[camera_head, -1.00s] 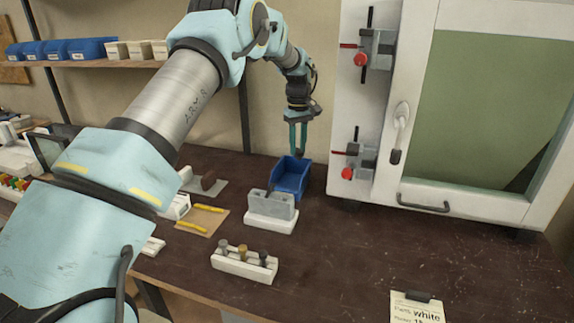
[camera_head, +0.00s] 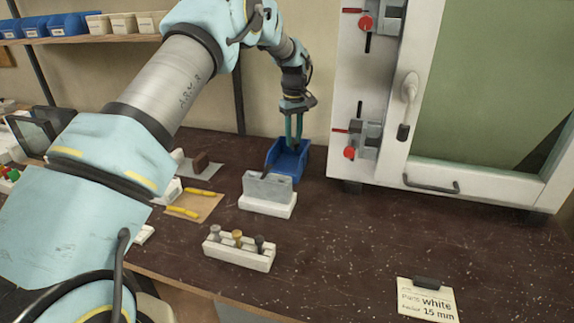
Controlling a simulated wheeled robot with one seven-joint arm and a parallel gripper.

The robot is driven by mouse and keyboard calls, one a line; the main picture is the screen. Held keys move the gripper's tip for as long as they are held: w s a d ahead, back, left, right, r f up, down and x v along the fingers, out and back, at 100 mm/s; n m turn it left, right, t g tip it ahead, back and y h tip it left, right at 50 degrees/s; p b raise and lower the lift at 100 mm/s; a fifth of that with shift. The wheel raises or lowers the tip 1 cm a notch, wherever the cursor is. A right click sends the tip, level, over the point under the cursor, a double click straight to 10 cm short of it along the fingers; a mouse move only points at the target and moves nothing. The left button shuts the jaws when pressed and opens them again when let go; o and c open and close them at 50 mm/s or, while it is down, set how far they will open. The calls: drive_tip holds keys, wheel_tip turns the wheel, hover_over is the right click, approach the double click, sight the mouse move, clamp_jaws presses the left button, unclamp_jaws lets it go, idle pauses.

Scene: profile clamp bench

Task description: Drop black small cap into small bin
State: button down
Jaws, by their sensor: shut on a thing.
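The small blue bin (camera_head: 287,168) stands at the back of the dark bench, left of the white cabinet. My gripper (camera_head: 294,146) points straight down over it, with its teal fingertips at or just inside the bin's opening. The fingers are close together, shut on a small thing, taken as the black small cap. The cap itself is too small and too hidden between the fingers to make out. The bin's inside is partly hidden behind the fingers and the grey block in front.
A grey block on a white base (camera_head: 267,196) stands just in front of the bin. A white rack (camera_head: 238,251) holds three small posts nearer the front. The white cabinet (camera_head: 366,90) with red-knobbed clamps rises to the right. The right front bench is clear except for a note card (camera_head: 427,302).

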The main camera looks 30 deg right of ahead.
drive_tip(key=c, duration=0.6)
unclamp_jaws()
drive_tip(key=shift+r, duration=0.1)
wheel_tip(320, 180, up, 11)
drive_tip(key=b, duration=0.2)
drive_tip(key=shift+f+b, duration=0.2)
drive_tip(key=shift+b, duration=0.15)
drive_tip(key=s+a+f, duration=0.2)
drive_tip(key=a, duration=2.5)
drive_tip(key=shift+m+t, duration=0.8)
drive_tip(key=s+a+f, duration=0.2)
drive_tip(key=s+a, duration=0.4)
drive_tip(key=s+a+f, duration=0.1)
drive_tip(key=s+a, duration=0.4)
drive_tip(key=a, duration=0.1)
drive_tip(key=s+a+f, duration=0.2)
drive_tip(key=s+a, duration=0.3)
drive_tip(key=s, duration=0.1)
drive_tip(key=shift+s+a+f, duration=0.3)
drive_tip(key=shift+s+a, duration=0.05)
drive_tip(key=shift+a, duration=0.05)
